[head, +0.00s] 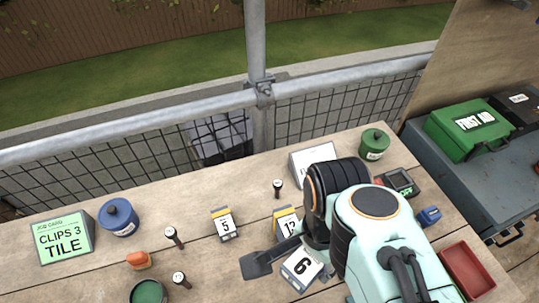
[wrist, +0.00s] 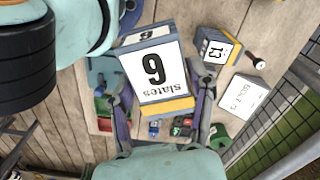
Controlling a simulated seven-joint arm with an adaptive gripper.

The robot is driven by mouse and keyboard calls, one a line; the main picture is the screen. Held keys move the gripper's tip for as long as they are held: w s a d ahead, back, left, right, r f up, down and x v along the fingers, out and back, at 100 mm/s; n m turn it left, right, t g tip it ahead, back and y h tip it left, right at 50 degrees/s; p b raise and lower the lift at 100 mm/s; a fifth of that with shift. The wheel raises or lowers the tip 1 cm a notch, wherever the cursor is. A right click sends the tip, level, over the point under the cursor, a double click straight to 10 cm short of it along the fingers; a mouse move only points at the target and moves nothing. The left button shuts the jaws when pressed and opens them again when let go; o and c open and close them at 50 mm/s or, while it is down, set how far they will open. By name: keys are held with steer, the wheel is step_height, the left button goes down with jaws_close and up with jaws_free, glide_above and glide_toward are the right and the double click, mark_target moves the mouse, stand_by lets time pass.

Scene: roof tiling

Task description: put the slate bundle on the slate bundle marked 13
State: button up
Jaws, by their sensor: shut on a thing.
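The slate bundle marked 6 (head: 302,268) is a grey block with a white label and a yellow band, and it fills the middle of the wrist view (wrist: 155,72). My gripper (wrist: 163,88) is shut on it, one finger on each side. The slate bundle marked 13 (head: 286,220) stands on the bench just behind the held bundle in the head view, partly covered by my arm. In the wrist view it shows (wrist: 216,50) to the right of the held bundle, apart from it. The gap below the held bundle is hidden.
A bundle marked 5 (head: 223,224) stands left of 13. A white-labelled box (head: 312,160) stands behind. A dark peg (head: 277,188) stands near 13. A green tin (head: 374,144), a blue pot (head: 118,217) and a red tray (head: 466,269) stand farther out.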

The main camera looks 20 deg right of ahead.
steer(key=shift+w+d, duration=0.1)
steer(key=shift+d, duration=0.15)
steer(key=w+d+f, duration=0.1)
steer(key=w+f, duration=0.2)
steer(key=w, duration=0.1)
steer(key=w+f, duration=0.3)
steer(key=w, duration=0.1)
steer(key=w+d+f, duration=0.1)
steer(key=w+f, duration=0.2)
steer(key=w, duration=0.2)
steer(key=shift+w+d+f, duration=0.1)
steer(key=shift+d+f, duration=0.15)
steer(key=shift+d, duration=0.05)
steer(key=shift+w+f, duration=0.15)
steer(key=shift+f, duration=1.55)
steer(key=shift+f, duration=0.2)
steer(key=o, duration=1.2)
steer(key=shift+o, duration=0.2)
